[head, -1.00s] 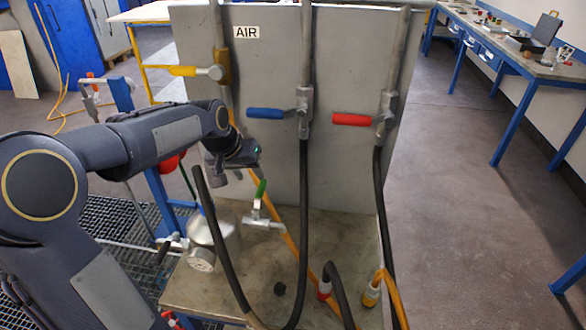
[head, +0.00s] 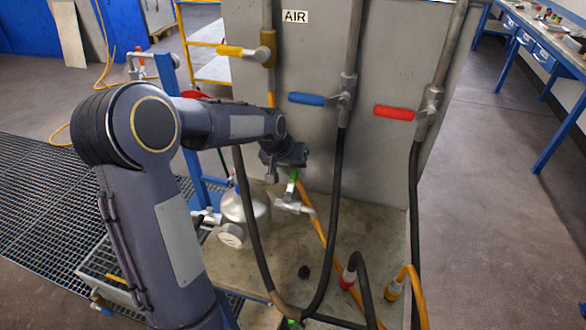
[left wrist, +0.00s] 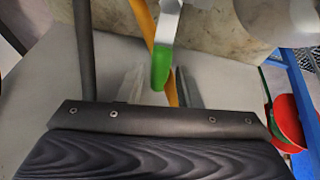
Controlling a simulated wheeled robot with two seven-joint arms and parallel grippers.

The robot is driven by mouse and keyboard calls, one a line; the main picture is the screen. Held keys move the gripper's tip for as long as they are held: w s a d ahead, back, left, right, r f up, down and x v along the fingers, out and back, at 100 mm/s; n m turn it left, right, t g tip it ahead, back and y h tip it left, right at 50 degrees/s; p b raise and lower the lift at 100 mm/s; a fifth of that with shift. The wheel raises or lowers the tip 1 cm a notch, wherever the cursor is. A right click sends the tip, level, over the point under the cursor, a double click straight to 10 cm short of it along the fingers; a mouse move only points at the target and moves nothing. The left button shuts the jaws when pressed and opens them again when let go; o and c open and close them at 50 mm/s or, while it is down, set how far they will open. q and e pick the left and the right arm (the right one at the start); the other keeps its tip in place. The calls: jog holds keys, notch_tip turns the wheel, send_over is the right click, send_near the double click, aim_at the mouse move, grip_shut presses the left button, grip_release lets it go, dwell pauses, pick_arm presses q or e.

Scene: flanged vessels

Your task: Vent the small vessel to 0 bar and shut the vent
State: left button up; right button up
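The small vessel (head: 245,207) is a rounded silver tank on the bench, with a round gauge (head: 232,235) on its front. I cannot read the gauge. To its right is a metal valve (head: 292,206) with a green lever (head: 291,186), pointing up in the head view. My left gripper (head: 290,166) is just above this lever. In the left wrist view the green lever (left wrist: 161,69) ends between the two fingers of my left gripper (left wrist: 160,88), which look apart with gaps on both sides. My right gripper is not in view.
A grey panel labelled AIR (head: 295,16) stands behind, with yellow (head: 230,51), blue (head: 307,98) and red (head: 394,113) levers. Black hoses (head: 337,200) hang in front of it. A yellow hose (head: 318,228) runs behind the green-levered valve. Open floor lies to the right.

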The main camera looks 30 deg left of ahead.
pick_arm(q)
grip_shut()
jog(key=shift+s+d+m+g+h+b, duration=0.55)
jog(key=shift+d+m+g, duration=0.55)
jog(key=shift+m, duration=1.9)
jog(key=shift+s+d+m+g+h+b, duration=0.25)
jog(key=shift+s+d+m+g+h, duration=0.85)
jog(key=shift+m, duration=1.9)
jog(key=shift+s+d+m+g+h+b, duration=0.55)
jog(key=shift+d+m, duration=0.95)
jog(key=shift+m, duration=1.5)
jog(key=shift+w+g+y, duration=0.25)
jog(key=shift+y, duration=0.05)
jog(key=shift+o, duration=1.2)
grip_release()
